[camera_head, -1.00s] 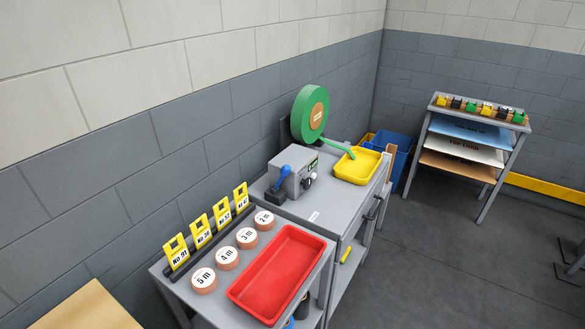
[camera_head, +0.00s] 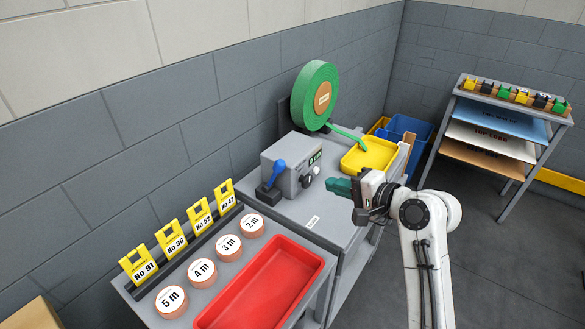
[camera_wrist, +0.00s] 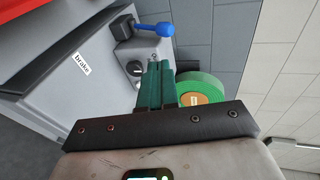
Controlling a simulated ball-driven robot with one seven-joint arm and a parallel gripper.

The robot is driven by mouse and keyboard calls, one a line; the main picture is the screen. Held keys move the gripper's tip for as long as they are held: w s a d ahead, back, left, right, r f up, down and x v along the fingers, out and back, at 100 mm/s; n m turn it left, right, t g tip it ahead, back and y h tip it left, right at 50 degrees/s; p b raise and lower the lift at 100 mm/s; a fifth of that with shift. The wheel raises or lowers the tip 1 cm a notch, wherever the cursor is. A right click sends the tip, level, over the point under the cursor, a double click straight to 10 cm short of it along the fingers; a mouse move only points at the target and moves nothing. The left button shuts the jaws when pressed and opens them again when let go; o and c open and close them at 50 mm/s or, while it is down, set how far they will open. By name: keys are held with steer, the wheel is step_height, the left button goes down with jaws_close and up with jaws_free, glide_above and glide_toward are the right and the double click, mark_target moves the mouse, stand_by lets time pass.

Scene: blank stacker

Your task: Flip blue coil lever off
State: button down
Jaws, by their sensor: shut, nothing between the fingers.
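The blue lever (camera_head: 274,173) stands on a dark base at the left side of a grey control box (camera_head: 295,165), its round knob up and tilted to the right. In the wrist view the blue lever (camera_wrist: 154,30) lies beyond the fingertips, apart from them. My gripper (camera_head: 332,187) is shut and empty, its green fingers pointing left in front of the box. The shut fingers also show in the wrist view (camera_wrist: 154,68), below the lever. The lever's far side is hidden.
A green coil (camera_head: 302,95) stands behind the box, its strip reaching a yellow tray (camera_head: 349,156). A shelf rack (camera_head: 460,112) stands at the right.

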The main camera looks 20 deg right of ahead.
mark_target(283, 167)
steer(key=shift+w, duration=0.1)
steer(key=x, duration=0.9)
steer(key=r+x, duration=0.1)
steer(key=x, duration=0.3)
steer(key=shift+w+a+f+p, duration=0.1)
steer(key=shift+w+a+p, duration=0.2)
steer(key=shift+w+p, duration=0.1)
